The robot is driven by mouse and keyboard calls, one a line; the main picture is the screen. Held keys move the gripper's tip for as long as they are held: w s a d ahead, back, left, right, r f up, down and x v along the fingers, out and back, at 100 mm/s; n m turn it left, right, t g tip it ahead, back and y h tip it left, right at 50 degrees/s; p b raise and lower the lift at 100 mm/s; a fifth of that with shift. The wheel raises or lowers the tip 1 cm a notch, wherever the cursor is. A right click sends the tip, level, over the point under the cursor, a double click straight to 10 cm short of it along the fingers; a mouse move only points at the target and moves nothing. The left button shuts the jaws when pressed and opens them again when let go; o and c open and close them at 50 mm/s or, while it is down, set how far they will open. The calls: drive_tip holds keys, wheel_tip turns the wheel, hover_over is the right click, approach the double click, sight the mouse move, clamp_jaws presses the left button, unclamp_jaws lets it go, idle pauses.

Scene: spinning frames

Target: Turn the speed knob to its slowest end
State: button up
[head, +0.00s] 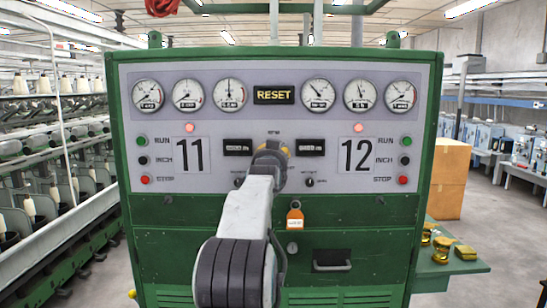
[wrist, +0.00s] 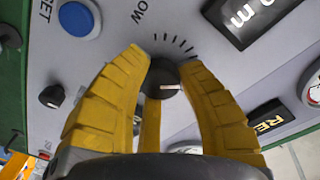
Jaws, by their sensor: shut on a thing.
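The speed knob (wrist: 158,76) is a small black knob with a pale mark on its near side, on the grey panel face. A fan of black tick marks surrounds its far side, with lettering ending in "OW" at upper left in the wrist view. My gripper (wrist: 163,58) has yellow ribbed fingers on both sides of the knob and is shut on it; a third yellow finger shows below. In the head view my gripper (head: 270,150) is at the panel's centre, and my arm hides the knob.
The green control cabinet (head: 160,210) carries several round gauges, a RESET sign (head: 274,94) and run, inch and stop buttons. A blue button (wrist: 76,18) and a smaller black knob (wrist: 52,96) are near my gripper. An orange tag (head: 295,218) hangs below.

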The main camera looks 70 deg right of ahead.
drive_tip(key=n+b, duration=0.2)
drive_tip(key=b, duration=0.1)
drive_tip(key=shift+f+n, duration=0.2)
drive_tip(key=shift+n, duration=0.1)
drive_tip(key=shift+r+n+b, duration=0.2)
drive_tip(key=shift+n+b, duration=0.5)
drive_tip(key=shift+n, duration=1.6)
drive_tip(key=shift+t+h, duration=0.3)
drive_tip(key=o, duration=1.2)
drive_tip(key=v, duration=1.2)
drive_tip(key=shift+w, duration=0.15)
